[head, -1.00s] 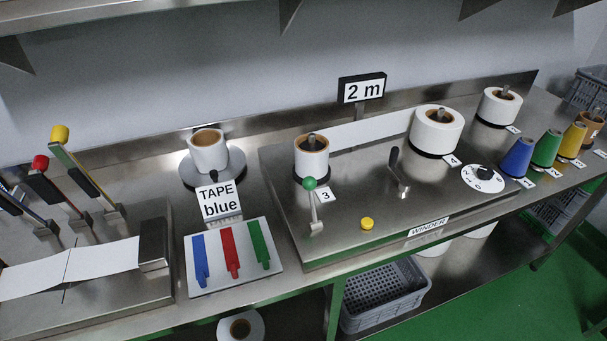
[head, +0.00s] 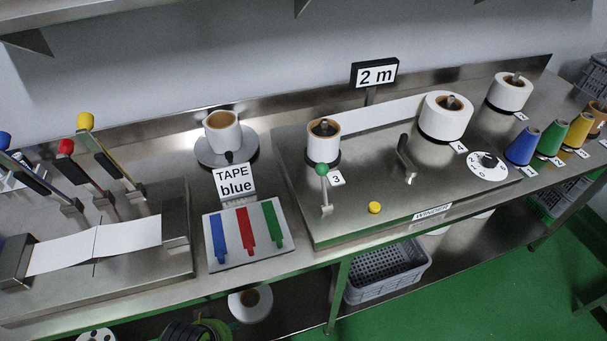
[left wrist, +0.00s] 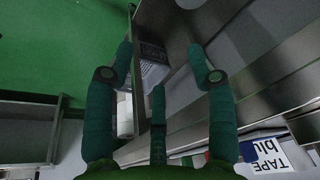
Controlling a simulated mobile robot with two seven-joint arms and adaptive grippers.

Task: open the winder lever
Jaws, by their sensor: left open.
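The winder (head: 365,222) is a steel plate on the bench with a WINDER label (head: 432,212) on its front edge. A lever with a green knob (head: 322,170) stands upright on it, in front of the roll marked 3. A black-handled crank (head: 404,158) stands further right. I cannot tell from the pictures whether the lever is open or closed. My left gripper (left wrist: 162,62) shows in the left wrist view with its fingers spread and nothing between them. That view shows neither the lever nor the crank. My right gripper is not in view.
A yellow button (head: 375,208) sits right of the green-knobbed lever. Left of the winder are a tape board (head: 262,259) and a TAPE blue sign (head: 234,182). Levers with coloured knobs stand at the far left. A grey crate (head: 385,292) is below the bench.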

